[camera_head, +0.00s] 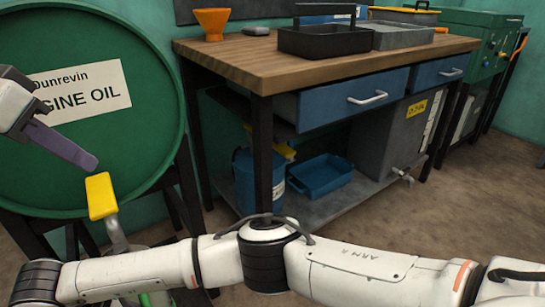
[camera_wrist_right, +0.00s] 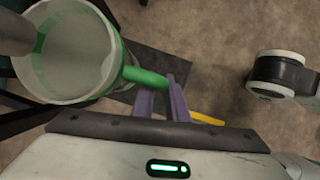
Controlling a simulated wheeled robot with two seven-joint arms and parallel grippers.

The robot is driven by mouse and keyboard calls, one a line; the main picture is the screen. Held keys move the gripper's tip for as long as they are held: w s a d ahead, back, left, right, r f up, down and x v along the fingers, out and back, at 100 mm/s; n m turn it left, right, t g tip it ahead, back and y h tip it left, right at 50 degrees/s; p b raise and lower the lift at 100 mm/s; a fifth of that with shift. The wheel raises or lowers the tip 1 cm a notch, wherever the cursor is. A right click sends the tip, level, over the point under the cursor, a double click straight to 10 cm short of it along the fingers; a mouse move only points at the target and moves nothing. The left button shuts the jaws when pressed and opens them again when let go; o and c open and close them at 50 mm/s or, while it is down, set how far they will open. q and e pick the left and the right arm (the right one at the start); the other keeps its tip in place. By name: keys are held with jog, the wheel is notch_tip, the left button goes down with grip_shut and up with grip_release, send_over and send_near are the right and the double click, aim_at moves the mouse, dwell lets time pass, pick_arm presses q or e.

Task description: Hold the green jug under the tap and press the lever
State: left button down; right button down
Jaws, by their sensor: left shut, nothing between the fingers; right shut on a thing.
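The green engine oil drum (camera_head: 60,185) fills the left of the head view. Its tap (camera_head: 118,235) sticks out low on the front, with a yellow lever (camera_head: 101,195) on top. My left gripper (camera_head: 88,161) is shut and empty, its purple fingers just above and left of the lever, apart from it in the picture. In the right wrist view, my right gripper (camera_wrist_right: 162,100) is shut on the handle of the green jug (camera_wrist_right: 108,62). The jug's mouth faces the camera, and a grey tube-like part (camera_wrist_right: 22,32) reaches over its rim. My right forearm hides most of the jug in the head view.
A wooden-topped workbench (camera_head: 285,68) with blue drawers stands behind, holding an orange funnel (camera_head: 212,24) and a dark toolbox (camera_head: 325,40). A blue tray (camera_head: 320,177) lies on its lower shelf. Dark stand legs (camera_head: 187,195) flank the drum. Floor at right is clear.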

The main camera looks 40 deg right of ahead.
aim_at(108, 202)
pick_arm(q)
jog(key=shift+s+d, duration=0.1)
jog(key=shift+d, duration=0.2)
jog(key=shift+f, duration=1.75)
jog(key=shift+f, duration=0.15)
dwell(0.6)
jog(key=shift+f, duration=2.2)
jog(key=shift+r, duration=0.1)
dwell(1.7)
jog(key=shift+r, duration=2.2)
